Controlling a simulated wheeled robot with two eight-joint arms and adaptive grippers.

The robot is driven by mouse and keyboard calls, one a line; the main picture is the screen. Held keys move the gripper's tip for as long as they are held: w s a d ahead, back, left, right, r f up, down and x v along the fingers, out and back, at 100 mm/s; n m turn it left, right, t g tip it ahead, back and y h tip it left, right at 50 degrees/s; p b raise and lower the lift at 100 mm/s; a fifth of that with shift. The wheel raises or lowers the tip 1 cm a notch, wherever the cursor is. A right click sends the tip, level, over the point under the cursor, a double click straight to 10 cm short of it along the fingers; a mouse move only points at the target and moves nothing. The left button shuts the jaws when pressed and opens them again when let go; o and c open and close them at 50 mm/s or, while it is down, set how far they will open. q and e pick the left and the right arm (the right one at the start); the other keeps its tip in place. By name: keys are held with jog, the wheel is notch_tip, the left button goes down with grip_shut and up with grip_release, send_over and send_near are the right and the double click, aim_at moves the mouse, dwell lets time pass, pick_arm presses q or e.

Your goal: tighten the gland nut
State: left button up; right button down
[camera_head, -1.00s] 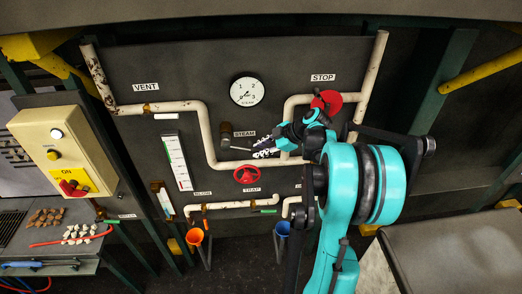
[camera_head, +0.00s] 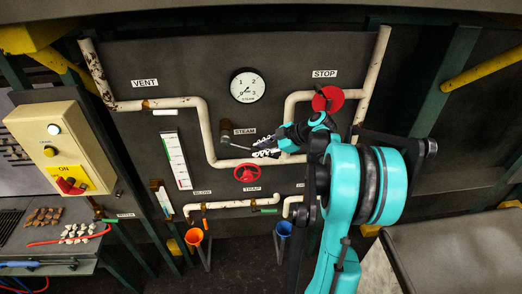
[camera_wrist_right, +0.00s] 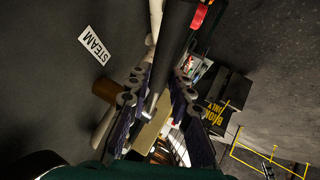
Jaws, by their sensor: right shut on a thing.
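My right gripper (camera_head: 265,152) is at the pipe panel, just below and right of the STEAM label (camera_head: 245,131). In the right wrist view its fingers (camera_wrist_right: 153,105) close around the end of a slim grey rod (camera_wrist_right: 150,103). The rod (camera_head: 240,147) runs left to a thick dark grip (camera_head: 226,130), which also fills the top of the wrist view (camera_wrist_right: 178,35). A brown metal fitting (camera_wrist_right: 107,91) lies beside the fingers on the cream pipe. I cannot tell which part is the gland nut; the gripper hides that spot in the head view. My left gripper is out of view.
A red handwheel (camera_head: 247,173) is just below the gripper, and a red disc (camera_head: 327,99) is above right. A gauge (camera_head: 247,87) is on the panel above. A control box (camera_head: 58,148) is at the left.

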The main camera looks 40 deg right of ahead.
jog(key=shift+f, duration=0.2)
dwell(0.4)
jog(key=shift+w+a+f+t+y+b, duration=0.15)
jog(key=shift+f+t+y+b, duration=0.3)
jog(key=shift+b, duration=0.75)
jog(key=shift+s+r+g+h+p, duration=0.2)
jog(key=shift+r+g+h+p, duration=0.6)
jog(key=shift+p, duration=0.75)
jog(key=shift+r, duration=0.1)
jog(key=shift+d, duration=0.2)
jog(key=shift+s+a+y, duration=0.25)
jog(key=shift+s+a, duration=0.1)
jog(key=shift+s, duration=0.25)
jog(key=shift+b, duration=0.35)
